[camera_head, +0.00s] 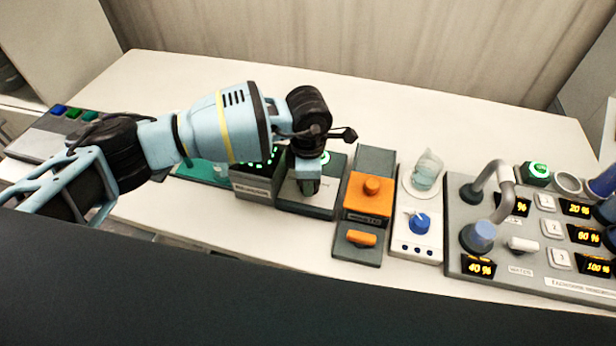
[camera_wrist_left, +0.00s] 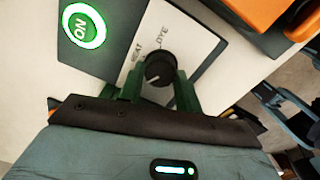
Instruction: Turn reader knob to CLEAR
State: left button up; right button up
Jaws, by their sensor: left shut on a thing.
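The reader (camera_head: 325,205) is a dark box with a pale panel on the worktable, under my left gripper in the head view. In the left wrist view its black round knob (camera_wrist_left: 159,67) sits between the two green fingers of my left gripper (camera_wrist_left: 159,88), which is shut on it. A short pale mark shows on the knob's lower left part. The panel (camera_wrist_left: 185,38) shows the word DYE above the knob and another small word at its upper left. No CLEAR label can be made out. A green-lit ON button (camera_wrist_left: 82,27) is at the upper left. My right gripper is out of view.
Right of the reader stands an orange block unit (camera_head: 368,195), then a white unit with a blue knob (camera_head: 419,223) and a glass beaker (camera_head: 427,170). A grey console (camera_head: 520,245) with yellow displays fills the right. The table behind is clear.

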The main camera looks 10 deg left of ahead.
pick_arm(q)
jog(key=o, duration=1)
jog(key=shift+r, duration=0.15)
notch_tip(320, 180, up, 8)
jog(key=shift+s+f, duration=0.1)
jog(key=shift+f, duration=0.1)
